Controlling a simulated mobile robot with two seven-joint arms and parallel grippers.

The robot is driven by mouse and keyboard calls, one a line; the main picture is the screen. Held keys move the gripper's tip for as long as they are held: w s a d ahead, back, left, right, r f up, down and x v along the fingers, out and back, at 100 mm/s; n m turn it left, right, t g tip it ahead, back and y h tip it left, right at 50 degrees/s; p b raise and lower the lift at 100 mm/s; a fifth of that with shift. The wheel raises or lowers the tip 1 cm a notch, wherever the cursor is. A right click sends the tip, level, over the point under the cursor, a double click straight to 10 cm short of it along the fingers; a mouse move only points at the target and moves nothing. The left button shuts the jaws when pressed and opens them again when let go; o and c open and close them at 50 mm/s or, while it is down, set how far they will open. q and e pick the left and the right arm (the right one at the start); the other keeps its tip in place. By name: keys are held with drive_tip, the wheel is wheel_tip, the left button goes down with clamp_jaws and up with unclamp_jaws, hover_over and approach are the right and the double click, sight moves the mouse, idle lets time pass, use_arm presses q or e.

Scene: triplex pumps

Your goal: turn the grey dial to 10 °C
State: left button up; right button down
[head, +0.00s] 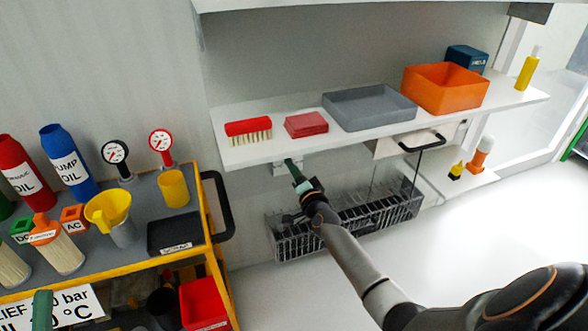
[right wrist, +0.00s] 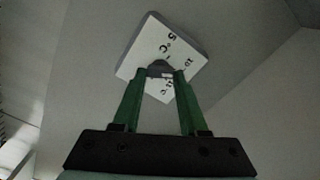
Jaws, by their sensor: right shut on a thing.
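The grey dial (right wrist: 160,69) sits on a white square plate (right wrist: 143,66) with printed temperature marks; "5 °C" and "10" show, and another mark is partly covered. My right gripper (right wrist: 160,76) is shut on the dial, one green finger on each side. I cannot clearly read where the dial points. In the head view the right gripper (head: 297,176) reaches up under the white shelf's front edge, at the white plate (head: 279,169); the dial is hidden there. One green finger of my left gripper (head: 42,311) shows at the bottom left; its opening cannot be judged.
The white shelf (head: 240,158) above holds a red brush (head: 249,129), red cloths (head: 306,125), a grey tray (head: 369,121) and an orange bin (head: 445,106). A wire basket (head: 378,222) is below, close to my right arm. A yellow cart (head: 207,249) with bottles and gauges stands left.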

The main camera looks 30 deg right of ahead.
drive_tip(key=shift+f, duration=0.1)
drive_tip(key=shift+c, duration=2.2)
unclamp_jaws()
drive_tip(key=shift+s, duration=0.1)
drive_tip(key=p+v, duration=0.4)
drive_tip(key=v, duration=0.8)
drive_tip(key=shift+s+p, duration=0.2)
drive_tip(key=shift+p, duration=0.15)
